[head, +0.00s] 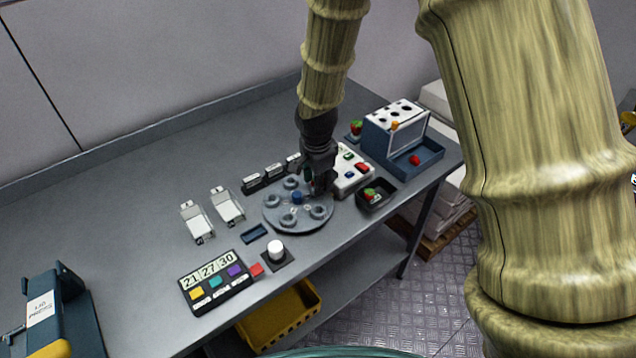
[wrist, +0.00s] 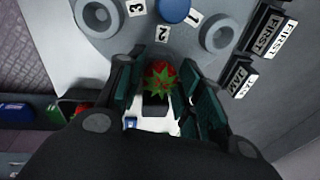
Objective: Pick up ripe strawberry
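A red strawberry with a green leafy top (wrist: 160,76) lies between the fingers of my gripper (wrist: 160,85) in the wrist view, near the fingertips. Teal finger pads stand close on both sides of it; I cannot tell whether they touch it. It is beside the "2" label of the grey round turntable (wrist: 120,42); whether it rests there or is lifted is unclear. In the head view my gripper (head: 318,188) points down over the back right edge of the turntable (head: 272,219), and the strawberry in it is hidden.
A dark bin (head: 363,204) with red and green fruit stands right of the turntable. A white button panel (head: 342,187) lies behind it. A blue berry rack (head: 375,147) with a red berry in its tray (head: 434,156) stands at the back right.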

